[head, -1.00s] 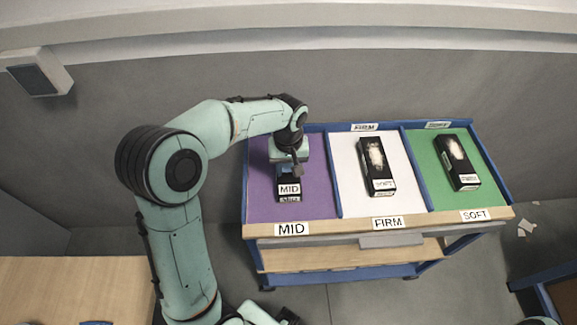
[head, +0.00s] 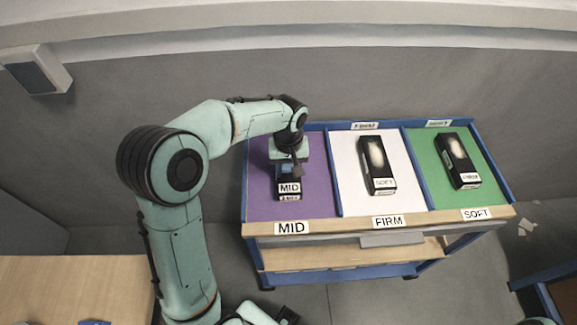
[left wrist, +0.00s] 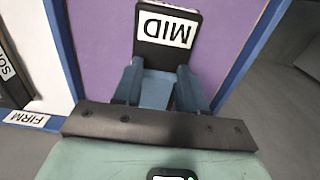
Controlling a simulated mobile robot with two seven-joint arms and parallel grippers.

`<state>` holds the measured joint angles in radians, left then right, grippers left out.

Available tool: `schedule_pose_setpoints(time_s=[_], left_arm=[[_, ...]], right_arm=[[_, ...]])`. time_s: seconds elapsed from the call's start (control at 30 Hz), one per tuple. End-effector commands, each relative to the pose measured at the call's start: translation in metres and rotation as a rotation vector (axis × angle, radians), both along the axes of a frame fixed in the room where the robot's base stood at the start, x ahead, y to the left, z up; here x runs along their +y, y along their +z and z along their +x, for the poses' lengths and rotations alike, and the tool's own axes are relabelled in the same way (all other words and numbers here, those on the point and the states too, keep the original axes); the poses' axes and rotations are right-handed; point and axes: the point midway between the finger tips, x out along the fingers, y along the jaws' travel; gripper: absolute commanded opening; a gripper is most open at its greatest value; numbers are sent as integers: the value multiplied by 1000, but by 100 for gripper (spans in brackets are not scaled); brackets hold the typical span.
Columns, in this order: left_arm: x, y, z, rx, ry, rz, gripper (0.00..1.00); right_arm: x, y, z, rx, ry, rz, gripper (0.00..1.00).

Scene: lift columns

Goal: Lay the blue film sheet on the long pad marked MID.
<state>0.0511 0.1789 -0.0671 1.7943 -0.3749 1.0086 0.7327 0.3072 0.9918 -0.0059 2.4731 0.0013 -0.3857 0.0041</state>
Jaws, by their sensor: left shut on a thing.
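The long black pad marked MID (head: 289,188) lies in the purple left compartment, its near end showing past my left gripper (head: 288,174). My arm hides the rest of it in the head view. In the left wrist view the pad's labelled end (left wrist: 167,27) shows just beyond the fingers. A flat blue piece, seemingly the blue film sheet (left wrist: 157,90), is between the two dark blue fingers of my left gripper (left wrist: 158,88), which is shut on it. I cannot tell whether the sheet touches the pad.
The blue-framed cart has a white middle compartment (head: 348,203) and a green right compartment (head: 431,196), each with a black pad (head: 376,166) (head: 458,161). Blue dividers separate them. A wooden table (head: 60,285) stands at lower left, and a grey wall is behind the cart.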

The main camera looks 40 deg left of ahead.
Motion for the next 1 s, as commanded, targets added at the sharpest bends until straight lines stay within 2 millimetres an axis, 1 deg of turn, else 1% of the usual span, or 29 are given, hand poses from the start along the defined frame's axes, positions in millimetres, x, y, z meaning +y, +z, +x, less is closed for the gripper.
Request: schedule_pose_setpoints(time_s=[0.8,0.83,0.87,0.9,1.0], left_arm=[[0,-2,0,0,0,0,13],[0,-2,0,0,0,0,48],[0,-2,0,0,0,0,57],[0,-2,0,0,0,0,70],[0,-2,0,0,0,0,71]], right_arm=[[0,-1,-1,1,0,0,43],[0,-1,-1,1,0,0,43],[0,-1,-1,1,0,0,43],[0,-1,-1,1,0,0,43],[0,-1,-1,1,0,0,43]])
